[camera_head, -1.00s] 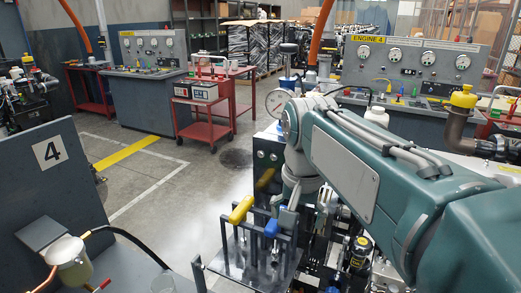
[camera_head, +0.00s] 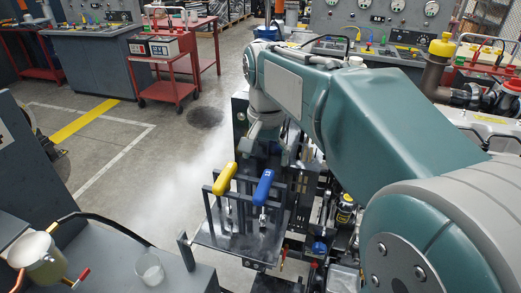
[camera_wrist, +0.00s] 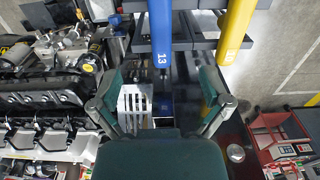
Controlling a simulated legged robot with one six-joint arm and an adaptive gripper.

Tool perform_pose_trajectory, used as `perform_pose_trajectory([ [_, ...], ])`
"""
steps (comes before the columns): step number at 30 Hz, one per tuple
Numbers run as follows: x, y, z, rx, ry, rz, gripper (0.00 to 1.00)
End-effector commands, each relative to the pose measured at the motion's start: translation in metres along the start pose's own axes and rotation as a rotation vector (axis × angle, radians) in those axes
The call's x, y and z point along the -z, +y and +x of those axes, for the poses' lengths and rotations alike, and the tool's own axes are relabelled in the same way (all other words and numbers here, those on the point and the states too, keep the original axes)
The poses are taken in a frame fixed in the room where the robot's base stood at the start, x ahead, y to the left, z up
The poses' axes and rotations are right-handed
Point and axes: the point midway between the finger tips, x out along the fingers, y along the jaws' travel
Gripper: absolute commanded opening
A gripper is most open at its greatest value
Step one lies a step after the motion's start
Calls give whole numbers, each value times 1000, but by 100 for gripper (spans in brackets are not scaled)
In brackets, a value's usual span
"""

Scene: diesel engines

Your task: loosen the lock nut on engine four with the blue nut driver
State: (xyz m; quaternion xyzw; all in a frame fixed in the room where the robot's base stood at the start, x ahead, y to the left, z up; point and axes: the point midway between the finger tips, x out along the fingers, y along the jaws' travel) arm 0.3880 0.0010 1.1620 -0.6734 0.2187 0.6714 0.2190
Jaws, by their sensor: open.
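The blue nut driver (camera_head: 264,187) stands handle-up in a dark rack (camera_head: 213,237), right of the yellow driver (camera_head: 224,178). In the wrist view the blue handle (camera_wrist: 161,35), marked 13, lies between the lines of my two fingers, and the yellow handle (camera_wrist: 235,35) is near the right finger. My gripper (camera_wrist: 163,88) is open with nothing held. In the head view my gripper (camera_head: 265,138) is just beyond the rack. An engine (camera_wrist: 50,100) fills the left of the wrist view. I cannot make out the lock nut.
A grey bench (camera_head: 105,262) with a metal cup (camera_head: 38,258) and a clear beaker (camera_head: 150,268) is at lower left. A red cart (camera_head: 168,92) stands on the open floor behind. Gauge consoles (camera_head: 375,45) line the back.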

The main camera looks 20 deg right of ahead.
Motion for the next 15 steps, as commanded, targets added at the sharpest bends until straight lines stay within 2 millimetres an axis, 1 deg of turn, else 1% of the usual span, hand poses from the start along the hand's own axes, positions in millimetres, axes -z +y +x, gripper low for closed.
perform_pose_trajectory([
  [3,0,0,11,-1,-3,-1,97],
  [9,2,6,27,3,-4,0,97],
  [15,2,6,44,4,-4,0,97],
])
